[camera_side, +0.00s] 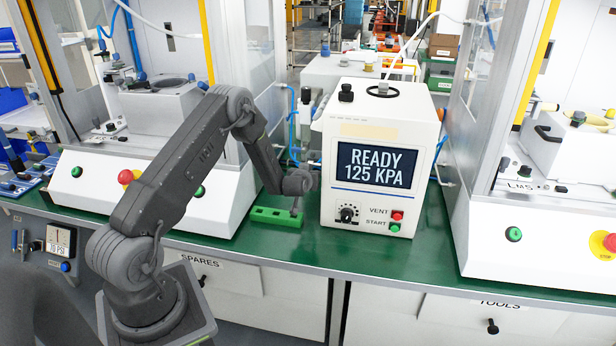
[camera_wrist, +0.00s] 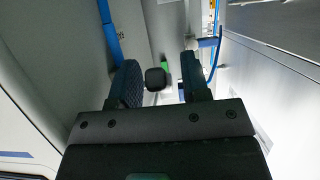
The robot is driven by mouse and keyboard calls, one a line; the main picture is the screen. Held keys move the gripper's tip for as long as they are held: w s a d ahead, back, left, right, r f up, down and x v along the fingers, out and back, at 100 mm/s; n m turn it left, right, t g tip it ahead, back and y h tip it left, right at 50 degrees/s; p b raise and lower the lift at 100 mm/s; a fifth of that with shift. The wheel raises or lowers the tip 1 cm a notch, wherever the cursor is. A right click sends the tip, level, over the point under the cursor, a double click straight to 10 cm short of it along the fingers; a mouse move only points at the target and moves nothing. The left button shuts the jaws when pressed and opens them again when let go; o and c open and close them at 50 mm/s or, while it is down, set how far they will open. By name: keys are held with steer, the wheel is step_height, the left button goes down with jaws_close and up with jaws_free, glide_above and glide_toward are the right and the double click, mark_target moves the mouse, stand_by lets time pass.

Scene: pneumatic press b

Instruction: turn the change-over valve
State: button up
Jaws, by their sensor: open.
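My gripper (camera_wrist: 160,66) is open, its two dark fingers apart in the wrist view. A black rounded knob (camera_wrist: 156,78) shows between the fingers; I cannot tell whether it belongs to the change-over valve or touches either finger. A blue-and-white fitting (camera_wrist: 208,42) with a blue tube lies just beyond the right finger. In the side view the end of my arm (camera_side: 298,182) is low beside the left wall of the white press box (camera_side: 375,115); the fingers are not clear there. No part is plainly marked as the change-over valve.
A green block (camera_side: 275,217) lies on the green bench just below my arm's end. The press display reads READY 125 KPA, above a black dial (camera_side: 347,213) and VENT and START buttons. Blue tubing (camera_side: 293,125) runs behind. White cabinets stand on both sides.

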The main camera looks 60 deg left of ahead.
steer(key=shift+c, duration=0.3)
jaws_close()
steer(key=shift+w+f+t+y, duration=0.1)
steer(key=shift+f+t+y, duration=0.15)
steer(key=shift+t+y, duration=0.15)
steer(key=shift+w+a+f+t+y, duration=0.15)
steer(key=shift+a+t+y, duration=0.1)
steer(key=shift+t+y, duration=0.45)
steer(key=shift+o, duration=0.3)
jaws_free()
steer(key=shift+d, duration=0.1)
steer(key=v, duration=1.3)
steer(key=shift+s+d, duration=0.25)
steer(key=shift+s, duration=0.05)
